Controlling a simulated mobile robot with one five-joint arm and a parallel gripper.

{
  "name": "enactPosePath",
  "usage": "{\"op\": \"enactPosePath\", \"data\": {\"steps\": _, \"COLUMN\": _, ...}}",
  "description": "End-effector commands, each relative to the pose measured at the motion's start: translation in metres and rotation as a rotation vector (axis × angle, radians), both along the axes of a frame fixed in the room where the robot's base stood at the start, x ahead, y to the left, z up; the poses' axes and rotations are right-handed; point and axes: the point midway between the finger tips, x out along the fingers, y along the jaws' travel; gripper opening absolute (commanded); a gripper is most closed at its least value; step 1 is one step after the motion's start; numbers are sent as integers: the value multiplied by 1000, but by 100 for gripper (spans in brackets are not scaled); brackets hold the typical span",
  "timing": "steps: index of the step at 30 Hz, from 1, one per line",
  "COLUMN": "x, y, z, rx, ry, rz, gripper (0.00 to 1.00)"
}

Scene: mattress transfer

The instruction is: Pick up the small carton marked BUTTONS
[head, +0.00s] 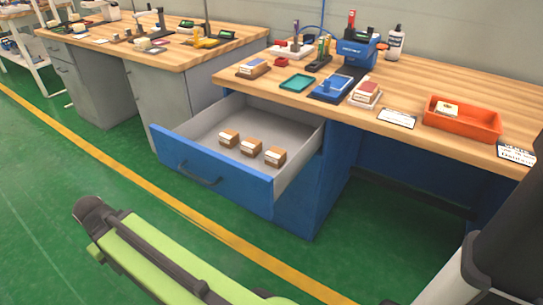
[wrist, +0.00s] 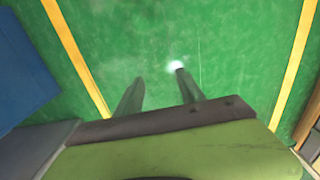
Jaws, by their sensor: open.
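Several small brown cartons with white labels are in view, too small to read, so I cannot tell which is marked BUTTONS. Three sit in a row in the open drawer (head: 215,125): a left carton (head: 228,138), a middle carton (head: 251,147) and a right carton (head: 275,156). Another small box (head: 447,109) lies in the orange tray (head: 470,128) on the bench. In the wrist view my gripper (wrist: 158,82) is open and empty, its two fingers apart above the green floor. No carton shows in that view. In the head view my green arm is at the lower left, in front of the drawer.
The blue drawer front (head: 210,170) sticks out from under the wooden bench (head: 410,88). The bench holds a teal tray (head: 296,82), a blue holder (head: 357,50), a white bottle (head: 395,43) and boxes. Grey cabinets (head: 185,100) stand at left. The green floor (head: 60,190) in front is clear.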

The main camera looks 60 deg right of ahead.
Motion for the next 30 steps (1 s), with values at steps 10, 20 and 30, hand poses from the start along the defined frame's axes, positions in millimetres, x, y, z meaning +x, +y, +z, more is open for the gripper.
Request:
{"op": "enactPosePath", "data": {"steps": 10, "x": 10, "y": 0, "z": 162, "rx": 0, "ry": -26, "rz": -1, "gripper": 76}}
{"op": "enactPosePath", "data": {"steps": 20, "x": 21, "y": -21, "z": 285, "rx": -1, "ry": -52, "rz": -68, "gripper": 76}}
{"op": "enactPosePath", "data": {"steps": 30, "x": 14, "y": -166, "z": 344, "rx": -4, "ry": -50, "rz": -470, "gripper": 76}}
